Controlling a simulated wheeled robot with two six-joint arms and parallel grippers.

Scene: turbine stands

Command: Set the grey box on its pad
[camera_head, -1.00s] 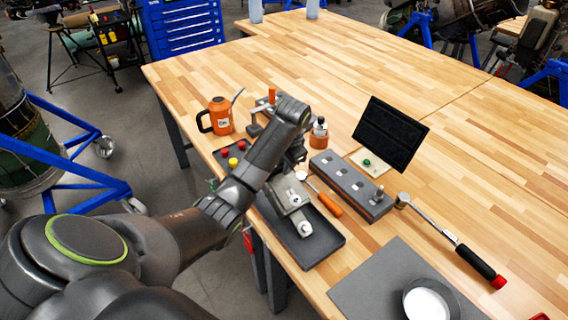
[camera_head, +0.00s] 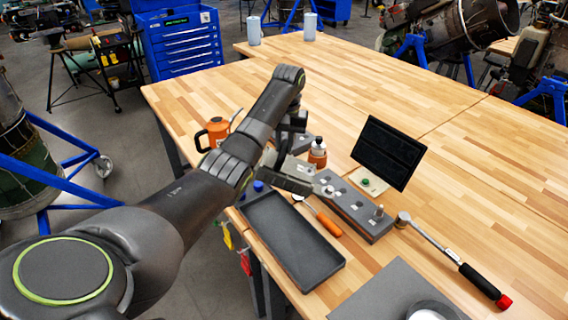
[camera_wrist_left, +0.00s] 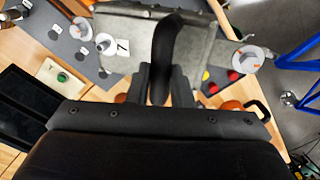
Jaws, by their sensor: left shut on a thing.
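The grey box (camera_wrist_left: 215,62) is a metal piece with a dark curved handle and round knobs at its ends, seen from above in the left wrist view. My left gripper (camera_wrist_left: 167,88) is shut on the handle. In the head view the box (camera_head: 290,183) hangs under my left gripper (camera_head: 292,150), partly hidden by my arm, beyond the far end of a dark tray (camera_head: 290,250). A grey mat (camera_head: 385,285) lies at the front of the bench; I cannot tell if it is the pad. My right gripper is not in view.
A grey block with round holes (camera_head: 355,208) lies just right of the box, with an orange-handled screwdriver (camera_head: 328,223) beside it. An orange bottle (camera_head: 317,153), an orange mug (camera_head: 216,131), a black screen (camera_head: 388,152) and a ratchet wrench (camera_head: 450,255) stand or lie around.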

